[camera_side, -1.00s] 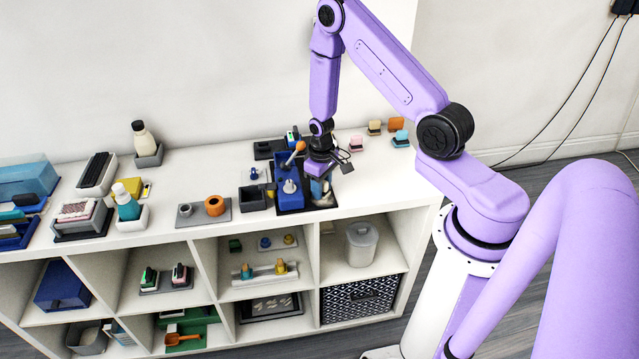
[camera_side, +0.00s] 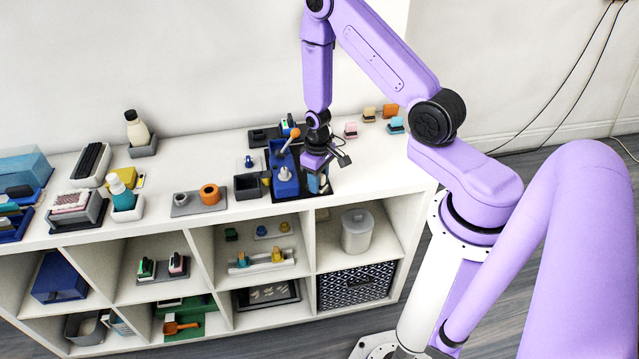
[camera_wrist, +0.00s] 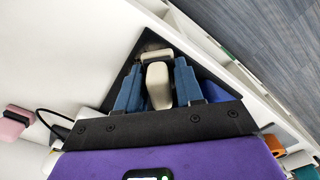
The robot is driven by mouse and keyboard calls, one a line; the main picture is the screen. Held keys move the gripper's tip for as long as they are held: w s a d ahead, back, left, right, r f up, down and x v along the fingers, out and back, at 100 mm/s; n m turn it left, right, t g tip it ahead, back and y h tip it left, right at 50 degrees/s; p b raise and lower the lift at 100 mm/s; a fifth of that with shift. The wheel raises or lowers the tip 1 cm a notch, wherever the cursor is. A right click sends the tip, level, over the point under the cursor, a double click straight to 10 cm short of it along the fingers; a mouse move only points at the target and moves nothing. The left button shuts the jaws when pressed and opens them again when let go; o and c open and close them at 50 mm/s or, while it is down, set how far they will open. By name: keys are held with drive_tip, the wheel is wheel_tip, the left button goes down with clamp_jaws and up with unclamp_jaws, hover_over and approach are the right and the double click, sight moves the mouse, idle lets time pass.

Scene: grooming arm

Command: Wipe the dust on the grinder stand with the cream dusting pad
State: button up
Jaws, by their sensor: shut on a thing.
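My gripper (camera_side: 318,186) is low over the right end of the shelf top, just right of a blue device with an orange-tipped lever (camera_side: 283,172), seemingly the grinder on its stand. In the wrist view my gripper (camera_wrist: 159,88) is shut, its blue fingers on both sides of the cream dusting pad (camera_wrist: 158,84). The pad's wide end points away over a dark plate (camera_wrist: 128,70), seemingly part of the stand. I cannot tell whether the pad touches the plate. A dull brownish patch by the pad's far end may be dust. In the side view my gripper largely hides the pad.
A dark open box (camera_side: 247,187) and a grey tray with an orange ring (camera_side: 209,194) stand to the left. Small coloured blocks (camera_side: 396,124) sit at the back right. The shelf's front edge is close to my gripper. Bare white top lies to its right.

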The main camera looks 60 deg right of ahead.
drive_tip(key=w+d, duration=0.3)
drive_tip(key=shift+w+d, duration=0.2)
wheel_tip(320, 180, up, 8)
idle(0.6)
drive_tip(key=shift+a, duration=0.15)
idle(0.4)
